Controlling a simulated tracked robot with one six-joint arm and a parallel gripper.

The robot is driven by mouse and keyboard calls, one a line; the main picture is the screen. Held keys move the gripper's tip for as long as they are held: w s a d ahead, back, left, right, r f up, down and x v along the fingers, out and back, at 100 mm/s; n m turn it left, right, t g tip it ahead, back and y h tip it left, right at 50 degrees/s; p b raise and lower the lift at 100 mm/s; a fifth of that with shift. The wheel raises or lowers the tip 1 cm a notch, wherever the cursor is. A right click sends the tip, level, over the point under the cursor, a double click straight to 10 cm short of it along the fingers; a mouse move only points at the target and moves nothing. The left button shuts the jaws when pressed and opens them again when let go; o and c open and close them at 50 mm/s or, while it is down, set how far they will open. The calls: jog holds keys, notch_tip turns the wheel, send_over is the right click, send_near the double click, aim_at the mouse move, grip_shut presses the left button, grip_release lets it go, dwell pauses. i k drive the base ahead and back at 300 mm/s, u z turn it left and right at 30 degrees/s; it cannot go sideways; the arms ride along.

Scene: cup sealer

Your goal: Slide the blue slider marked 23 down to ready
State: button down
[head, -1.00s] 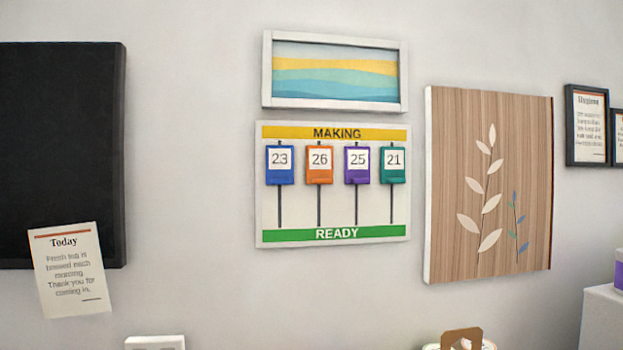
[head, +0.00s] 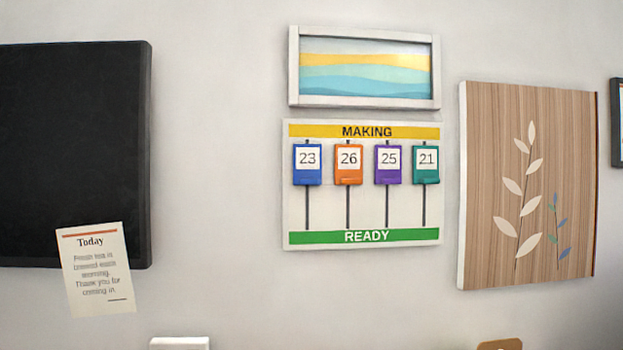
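The blue slider marked 23 (head: 307,178) is the leftmost of the sliders on a white wall board (head: 330,215). It sits at the top of its dark vertical slot, just under the yellow MAKING band (head: 410,132). The green READY band (head: 410,234) runs along the bottom of the board. To its right, the orange slider 26 (head: 348,178), the purple slider 25 (head: 387,178) and the green slider 21 (head: 425,178) are also at the top. My gripper is not in view.
A framed wave picture (head: 365,75) hangs just above the board. A wooden leaf panel (head: 490,200) is to the right and a black panel (head: 75,150) to the left, with a Today note (head: 95,270) at its lower corner. Bare wall lies around the board.

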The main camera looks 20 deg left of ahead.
aim_at(308, 158)
jog(key=z, duration=0.05)
jog(key=k, duration=1.3)
jog(key=u, duration=1.3)
jog(key=i, duration=1.65)
jog(key=u, duration=0.1)
